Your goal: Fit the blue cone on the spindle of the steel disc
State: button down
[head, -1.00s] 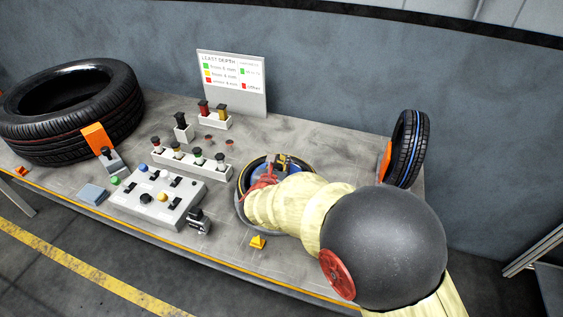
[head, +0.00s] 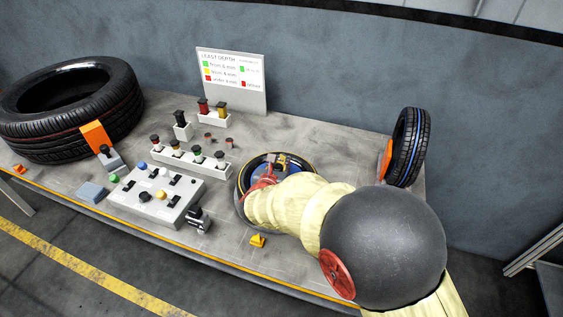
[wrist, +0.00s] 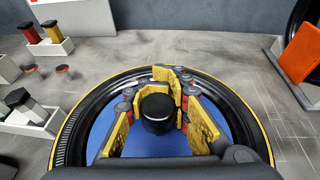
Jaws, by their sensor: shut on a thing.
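The blue cone (wrist: 85,140) lies under my gripper in the wrist view, a wide blue surface ringed by a black band with a yellow edge. A black knob (wrist: 157,113) stands at its middle. My gripper (wrist: 160,108) has its yellow-padded fingers closed around this knob. In the head view my gripper (head: 272,172) is over the blue cone (head: 249,181), partly hidden by my arm. The steel disc and its spindle are hidden beneath the cone and my arm, so I cannot tell whether the cone is seated.
A control box (head: 158,198) and a white rack of black-topped gauges (head: 190,163) stand left of the cone. A small yellow piece (head: 258,241) lies in front. A large tyre (head: 70,110) lies far left; a narrow tyre (head: 408,148) stands right. Bare bench lies behind.

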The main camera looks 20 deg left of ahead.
jog(key=shift+f, duration=0.2)
jog(key=shift+f+b, duration=0.35)
jog(key=shift+b, duration=0.05)
jog(key=shift+f+b, duration=0.45)
jog(key=shift+f, duration=0.3)
jog(key=c, duration=1.5)
grip_release()
